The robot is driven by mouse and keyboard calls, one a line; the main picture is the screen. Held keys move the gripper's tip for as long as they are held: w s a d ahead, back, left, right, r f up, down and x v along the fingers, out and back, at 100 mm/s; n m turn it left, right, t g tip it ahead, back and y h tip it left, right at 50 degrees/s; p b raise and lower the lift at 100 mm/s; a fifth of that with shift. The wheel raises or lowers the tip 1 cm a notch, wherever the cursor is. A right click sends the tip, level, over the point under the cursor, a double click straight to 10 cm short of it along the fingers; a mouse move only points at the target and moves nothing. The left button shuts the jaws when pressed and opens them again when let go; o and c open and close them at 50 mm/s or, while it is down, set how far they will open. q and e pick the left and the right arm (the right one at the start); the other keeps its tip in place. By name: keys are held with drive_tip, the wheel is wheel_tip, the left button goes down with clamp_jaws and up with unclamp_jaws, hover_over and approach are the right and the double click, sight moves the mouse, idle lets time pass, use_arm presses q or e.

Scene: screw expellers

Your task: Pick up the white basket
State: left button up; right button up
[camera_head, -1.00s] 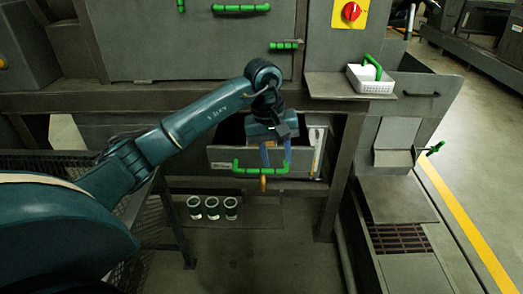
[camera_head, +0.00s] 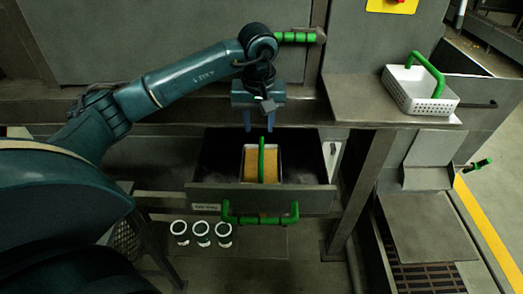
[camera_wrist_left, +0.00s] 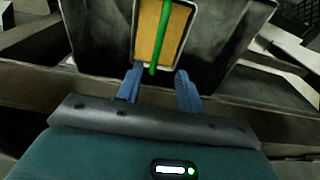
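A white perforated basket (camera_head: 414,94) with a green handle stands on a grey shelf at the right of the head view, and it looks empty. A second white-rimmed basket (camera_head: 246,163), also with a green handle, sits in the open drawer and holds yellow-brown material; it also shows in the left wrist view (camera_wrist_left: 136,33). My left gripper (camera_head: 259,128) is open and empty, above and behind the drawer basket, with its fingers pointing down. In the wrist view its blue fingers (camera_wrist_left: 159,88) are apart, near the basket's end and not touching it. My right gripper is out of view.
The grey drawer (camera_head: 262,198) has a green bar handle (camera_head: 260,218) at its front. Several white-rimmed cups (camera_head: 201,232) stand below it. The grey shelf (camera_head: 350,98) has bare room left of the perforated basket. A post (camera_head: 362,185) stands right of the drawer.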

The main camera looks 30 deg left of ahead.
sight(261, 151)
use_arm(q)
drive_tip(key=f, duration=0.5)
drive_tip(key=w+f, duration=0.1)
drive_tip(key=f, duration=0.2)
drive_tip(key=shift+a, duration=0.3)
drive_tip(key=f, duration=0.5)
drive_tip(key=shift+w+d, duration=0.15)
drive_tip(key=shift+d, duration=0.05)
clamp_jaws()
